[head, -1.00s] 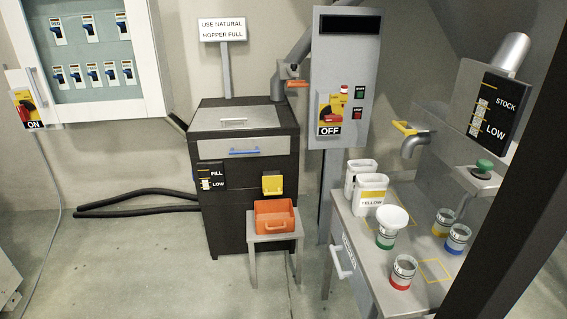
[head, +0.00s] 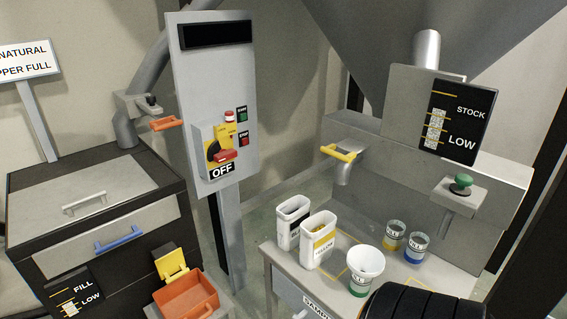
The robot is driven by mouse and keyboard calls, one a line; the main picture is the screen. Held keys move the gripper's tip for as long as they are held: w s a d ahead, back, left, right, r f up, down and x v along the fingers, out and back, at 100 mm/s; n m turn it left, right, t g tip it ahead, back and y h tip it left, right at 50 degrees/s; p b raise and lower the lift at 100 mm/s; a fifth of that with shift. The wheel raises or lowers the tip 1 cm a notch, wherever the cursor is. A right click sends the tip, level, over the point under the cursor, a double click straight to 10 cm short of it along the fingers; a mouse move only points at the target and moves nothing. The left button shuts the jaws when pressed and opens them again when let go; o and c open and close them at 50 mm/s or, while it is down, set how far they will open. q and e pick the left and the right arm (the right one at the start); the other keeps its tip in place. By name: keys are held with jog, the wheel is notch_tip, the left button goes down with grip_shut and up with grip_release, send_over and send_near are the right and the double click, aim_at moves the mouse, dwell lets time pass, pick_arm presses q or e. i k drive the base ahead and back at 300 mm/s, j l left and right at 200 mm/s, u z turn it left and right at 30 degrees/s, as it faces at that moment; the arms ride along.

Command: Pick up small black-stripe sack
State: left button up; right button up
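No small black-stripe sack is visible in the head view. Neither of my gripper's fingertips shows, left or right. A dark ribbed form cut off by the lower edge at the right covers the front of the sample table (head: 278,264); I cannot tell exactly what it is.
On the table stand two white containers, one dark-labelled (head: 291,222) and one yellow-labelled (head: 317,240), a white funnel-like cup (head: 366,262), and yellow (head: 393,236) and blue (head: 416,249) tins. An orange bin (head: 188,300) sits by the black hopper (head: 150,215). The control post (head: 212,90) reads OFF.

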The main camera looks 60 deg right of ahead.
aim_at(293, 211)
jog(key=i+z, duration=0.25)
jog(key=z, duration=0.15)
jog(key=i+j+z, duration=0.2)
jog(key=z, duration=0.2)
jog(key=i+j+z, duration=0.15)
jog(key=z, duration=0.25)
jog(key=i+j+z, duration=0.2)
jog(key=z, duration=0.2)
jog(key=j, duration=0.1)
